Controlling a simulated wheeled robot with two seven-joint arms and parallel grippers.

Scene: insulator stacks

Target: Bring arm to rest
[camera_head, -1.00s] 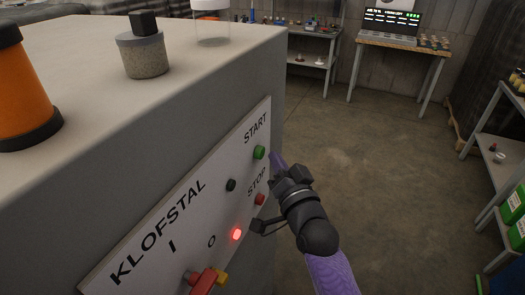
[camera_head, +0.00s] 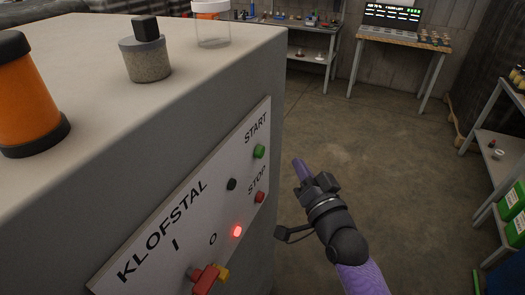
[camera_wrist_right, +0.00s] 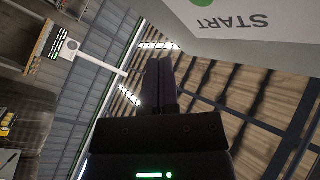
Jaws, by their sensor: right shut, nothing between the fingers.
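My right gripper (camera_head: 299,168) is shut and empty in the head view. It is in the air to the right of the machine's control panel, apart from it. The panel (camera_head: 150,246) reads KLOFSTAL, with a green START button (camera_head: 259,152), a red STOP button (camera_head: 259,197), a black button (camera_head: 232,184) and a lit red lamp (camera_head: 237,231). A red and yellow switch (camera_head: 207,279) is at its bottom. In the right wrist view, the shut fingers (camera_wrist_right: 160,65) point up past the panel's edge, and START (camera_wrist_right: 232,20) is upside down. My left gripper is not in view.
The grey machine (camera_head: 100,120) fills the left side, with an orange cylinder (camera_head: 28,95), a grey jar (camera_head: 145,60) and a clear jar (camera_head: 211,30) on top. Workbenches (camera_head: 403,43) stand at the back. A shelf (camera_head: 497,150) stands at right. Open floor lies between.

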